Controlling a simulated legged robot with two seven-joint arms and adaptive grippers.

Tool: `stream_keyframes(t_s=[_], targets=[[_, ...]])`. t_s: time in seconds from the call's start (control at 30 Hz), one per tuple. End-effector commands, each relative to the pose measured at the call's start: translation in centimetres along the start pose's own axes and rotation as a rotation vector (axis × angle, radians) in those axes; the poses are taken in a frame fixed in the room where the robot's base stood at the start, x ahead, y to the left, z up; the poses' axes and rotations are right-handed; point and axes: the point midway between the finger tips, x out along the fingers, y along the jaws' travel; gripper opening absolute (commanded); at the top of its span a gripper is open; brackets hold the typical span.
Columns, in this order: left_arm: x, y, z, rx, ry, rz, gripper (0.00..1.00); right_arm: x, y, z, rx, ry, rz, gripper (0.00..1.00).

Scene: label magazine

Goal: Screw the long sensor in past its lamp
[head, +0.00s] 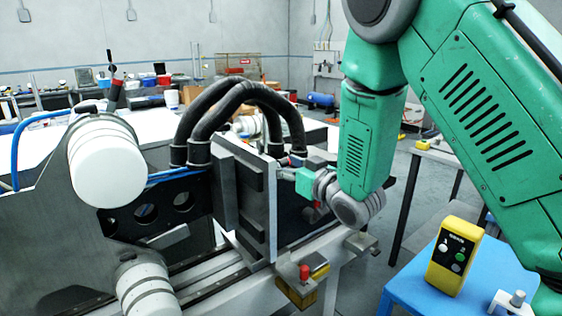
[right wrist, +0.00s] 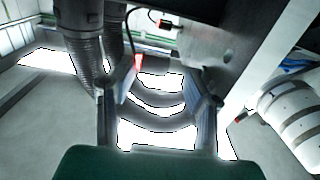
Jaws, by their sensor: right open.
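In the right wrist view the right gripper (right wrist: 163,82) is open, one finger on each side. Between and beyond the fingertips is a short grey cylinder, which looks like the sensor (right wrist: 156,63); I cannot tell its length or whether a finger touches it. A red lit lamp (right wrist: 138,63) shows at its left end. My left gripper is not in view.
Thick black hoses (head: 238,98) arch over the plate (head: 262,205). White rollers (head: 105,165) stand at the left. A red knob (head: 304,272) sits on a yellow block in front. A yellow control box (head: 455,257) stands on a blue stool (head: 402,292) at the right.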

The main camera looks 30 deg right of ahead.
Motion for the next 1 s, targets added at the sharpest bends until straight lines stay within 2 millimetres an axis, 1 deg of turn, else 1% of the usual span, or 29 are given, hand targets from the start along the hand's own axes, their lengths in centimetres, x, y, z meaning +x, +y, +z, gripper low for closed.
stream_keyframes(t_s=[0.03, 0.2, 0.5, 0.57, 0.6, 0.63, 0.87, 1.0], targets=[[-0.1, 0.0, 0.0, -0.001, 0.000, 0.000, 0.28, 0.8, -0.1, -0.1, 0.001, 0.004, -0.008, 0.43], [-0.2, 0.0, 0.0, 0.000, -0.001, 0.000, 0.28, 2.0, 0.3, 0.2, 0.009, 0.005, -0.012, 0.43], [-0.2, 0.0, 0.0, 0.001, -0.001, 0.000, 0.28, 2.1, 0.3, 0.1, 0.008, 0.004, -0.008, 0.43], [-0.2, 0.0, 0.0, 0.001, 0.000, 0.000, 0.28, 2.1, 0.2, 0.1, 0.006, 0.004, -0.008, 0.22], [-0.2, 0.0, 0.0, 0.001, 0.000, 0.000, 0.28, 2.1, 0.1, 0.0, 0.006, 0.004, -0.007, 0.08], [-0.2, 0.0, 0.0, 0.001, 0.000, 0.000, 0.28, 2.1, 0.1, 0.0, 0.005, 0.005, -0.006, 0.00], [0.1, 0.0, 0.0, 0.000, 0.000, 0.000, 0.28, 2.0, 0.3, 0.1, 0.007, 0.017, -0.008, 0.00], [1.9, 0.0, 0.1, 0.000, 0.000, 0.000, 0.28, 2.0, 0.4, 0.4, 0.009, 0.072, -0.009, 0.00]])
